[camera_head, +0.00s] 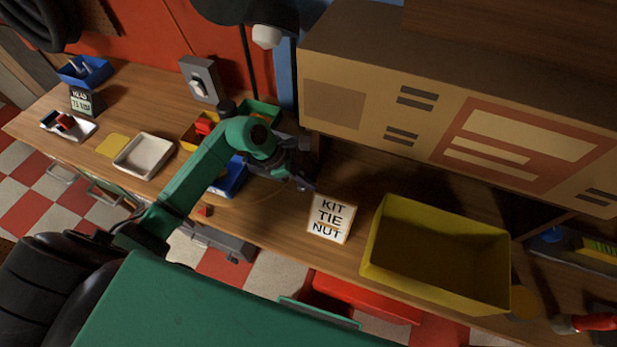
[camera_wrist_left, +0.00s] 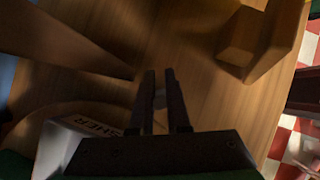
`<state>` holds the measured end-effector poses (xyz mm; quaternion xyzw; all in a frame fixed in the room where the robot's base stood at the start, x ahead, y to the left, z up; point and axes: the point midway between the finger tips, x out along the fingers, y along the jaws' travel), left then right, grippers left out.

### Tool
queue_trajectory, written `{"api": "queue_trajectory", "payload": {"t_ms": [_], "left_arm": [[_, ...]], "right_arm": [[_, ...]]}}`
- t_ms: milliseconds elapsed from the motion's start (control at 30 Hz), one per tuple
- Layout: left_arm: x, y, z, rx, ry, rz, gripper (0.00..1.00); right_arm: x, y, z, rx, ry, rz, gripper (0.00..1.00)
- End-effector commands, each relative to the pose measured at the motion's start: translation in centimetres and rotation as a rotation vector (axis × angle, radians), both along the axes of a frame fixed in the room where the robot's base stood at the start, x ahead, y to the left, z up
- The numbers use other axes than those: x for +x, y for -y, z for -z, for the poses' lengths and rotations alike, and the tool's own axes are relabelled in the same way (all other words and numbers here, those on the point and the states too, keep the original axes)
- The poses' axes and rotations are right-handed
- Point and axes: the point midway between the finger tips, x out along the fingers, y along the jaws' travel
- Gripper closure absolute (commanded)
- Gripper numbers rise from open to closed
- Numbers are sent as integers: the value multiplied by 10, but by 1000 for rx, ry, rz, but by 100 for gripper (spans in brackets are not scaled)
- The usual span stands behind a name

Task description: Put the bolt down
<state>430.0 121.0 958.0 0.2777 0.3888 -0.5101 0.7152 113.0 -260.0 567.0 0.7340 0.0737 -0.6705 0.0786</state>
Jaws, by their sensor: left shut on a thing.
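My left gripper (camera_head: 305,185) hangs over the bench, just left of the KIT TIE NUT sign. In the left wrist view its two dark fingers (camera_wrist_left: 160,85) are shut on a small grey thing (camera_wrist_left: 160,98), likely the bolt, mostly hidden between them. In the head view the bolt cannot be made out. Bare wood shows past the fingertips. My right gripper is not in view.
The KIT TIE NUT sign (camera_head: 331,218) and an empty-looking yellow bin (camera_head: 440,288) stand to the right. A large cardboard box (camera_head: 400,110) is behind. A white tray (camera_head: 143,155), a blue bin (camera_head: 230,180) and a green bin (camera_head: 262,112) stand left.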

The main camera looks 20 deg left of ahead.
Motion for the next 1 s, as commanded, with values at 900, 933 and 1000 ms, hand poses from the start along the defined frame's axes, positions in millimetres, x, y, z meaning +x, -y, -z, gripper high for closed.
{"api": "queue_trajectory", "payload": {"t_ms": [900, 933, 1000], "left_arm": [[-13, -42, -64, 5, 5, 0, 55], [-14, -45, -70, 5, 4, -1, 55], [-17, -52, -83, 4, 3, 0, 55]], "right_arm": [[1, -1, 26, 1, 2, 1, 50], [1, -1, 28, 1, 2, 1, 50], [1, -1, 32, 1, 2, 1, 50]]}}
